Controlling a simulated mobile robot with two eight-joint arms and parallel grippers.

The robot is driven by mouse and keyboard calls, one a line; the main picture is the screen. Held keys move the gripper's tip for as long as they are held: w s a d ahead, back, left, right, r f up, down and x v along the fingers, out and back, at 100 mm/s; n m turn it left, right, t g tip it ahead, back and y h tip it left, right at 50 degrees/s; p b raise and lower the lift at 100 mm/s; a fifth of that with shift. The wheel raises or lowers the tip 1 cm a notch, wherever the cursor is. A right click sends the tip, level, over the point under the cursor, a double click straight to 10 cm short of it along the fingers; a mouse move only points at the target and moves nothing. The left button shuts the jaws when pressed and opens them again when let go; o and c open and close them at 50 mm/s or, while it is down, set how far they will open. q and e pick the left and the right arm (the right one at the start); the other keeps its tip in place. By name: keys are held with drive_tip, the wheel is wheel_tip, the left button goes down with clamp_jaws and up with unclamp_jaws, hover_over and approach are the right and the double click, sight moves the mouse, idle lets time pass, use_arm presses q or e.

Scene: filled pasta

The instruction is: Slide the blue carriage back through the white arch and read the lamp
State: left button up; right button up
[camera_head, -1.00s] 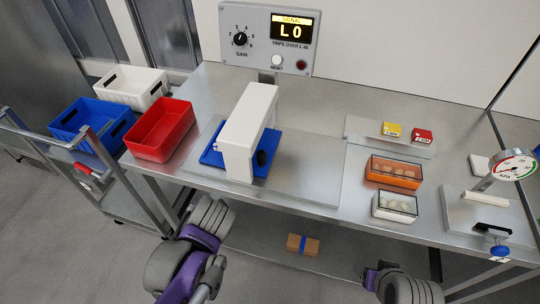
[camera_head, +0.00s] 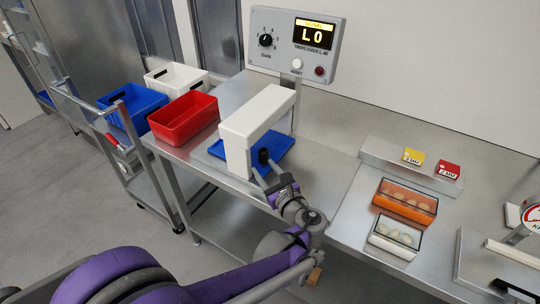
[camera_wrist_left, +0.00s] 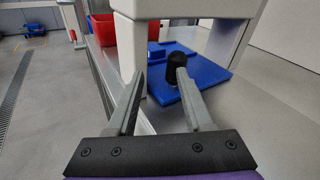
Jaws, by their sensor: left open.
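The blue carriage (camera_head: 279,146) is a flat plate lying under the white arch (camera_head: 236,137), showing on both sides of it. Its upright black knob (camera_head: 263,156) stands at the near right side of the arch. My left gripper (camera_head: 266,172) is at the knob, jaws open. In the left wrist view the gripper (camera_wrist_left: 158,70) has its fingers spread, with the knob (camera_wrist_left: 155,86) just beyond, close to the right finger; contact is unclear. The signal display (camera_head: 314,33) reads "L 0". The round red lamp (camera_head: 320,71) looks dark. My right gripper is out of view.
A red bin (camera_head: 183,118) stands left of the arch, with blue (camera_head: 134,104) and white (camera_head: 176,79) crates beyond. Orange (camera_head: 404,203) and white (camera_head: 395,236) boxes, small yellow and red blocks, and a gauge lie right. The bench between arch and boxes is mostly clear.

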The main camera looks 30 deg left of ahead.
sight(262, 148)
use_arm(q)
drive_tip(key=shift+w+d+m+t+y, duration=0.4)
drive_tip(key=shift+w+d+m+t, duration=0.1)
drive_tip(key=shift+w+d+m, duration=0.45)
drive_tip(key=shift+w+a+r, duration=0.1)
drive_tip(key=shift+w+a, duration=0.05)
drive_tip(key=x, duration=1)
drive_tip(key=shift+a+r, duration=0.1)
drive_tip(key=shift+a, duration=0.1)
clamp_jaws()
